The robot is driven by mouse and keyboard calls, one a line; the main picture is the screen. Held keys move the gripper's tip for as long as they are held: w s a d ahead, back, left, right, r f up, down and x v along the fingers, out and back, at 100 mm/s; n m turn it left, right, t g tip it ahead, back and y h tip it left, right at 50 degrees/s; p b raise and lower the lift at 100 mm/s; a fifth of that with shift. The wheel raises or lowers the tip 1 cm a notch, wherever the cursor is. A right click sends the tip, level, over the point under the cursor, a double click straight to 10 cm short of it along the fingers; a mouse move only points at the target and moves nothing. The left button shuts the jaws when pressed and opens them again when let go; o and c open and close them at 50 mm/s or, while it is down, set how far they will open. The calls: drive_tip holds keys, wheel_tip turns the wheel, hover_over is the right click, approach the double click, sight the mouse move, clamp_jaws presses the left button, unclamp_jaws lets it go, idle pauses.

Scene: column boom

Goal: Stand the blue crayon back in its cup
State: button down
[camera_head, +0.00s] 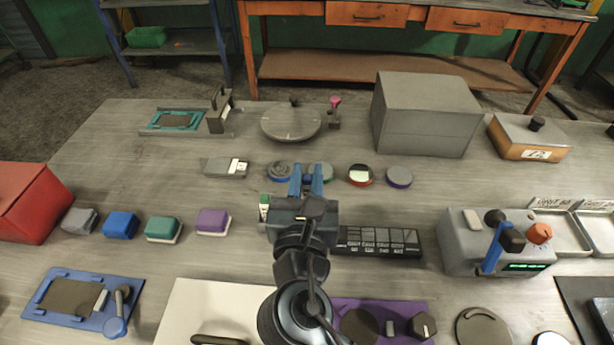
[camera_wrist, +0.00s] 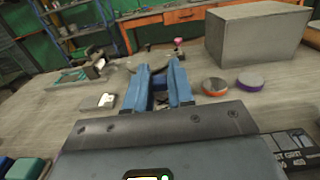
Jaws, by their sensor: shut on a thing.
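My gripper (camera_head: 307,180) has blue fingers and is over the middle of the table, close to a row of round pieces. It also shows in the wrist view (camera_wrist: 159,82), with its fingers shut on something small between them. I cannot make out what it is; the fingers hide most of it. I cannot pick out a blue crayon or its cup for certain in either view. In the row, a blue-rimmed round piece (camera_head: 279,172) is left of the fingers, and a green-rimmed one (camera_head: 322,172) is partly hidden by the right finger.
A red-rimmed piece (camera_head: 360,176) and a purple-rimmed piece (camera_head: 399,177) continue the row. A grey box (camera_head: 425,112) stands behind right. A black labelled strip (camera_head: 380,241) lies right of my gripper; a grey machine (camera_head: 490,250) stands farther right. Coloured blocks (camera_head: 163,229) sit left.

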drive_tip(key=shift+f+b, duration=1.5)
drive_tip(key=shift+f, duration=1.05)
drive_tip(key=c, duration=0.9)
unclamp_jaws()
drive_tip(key=shift+s, duration=0.1)
drive_tip(key=s, duration=0.7)
drive_tip(key=shift+s+a+b, duration=0.1)
drive_tip(key=shift+s+b, duration=0.25)
drive_tip(key=shift+b, duration=0.05)
drive_tip(key=shift+s, duration=0.1)
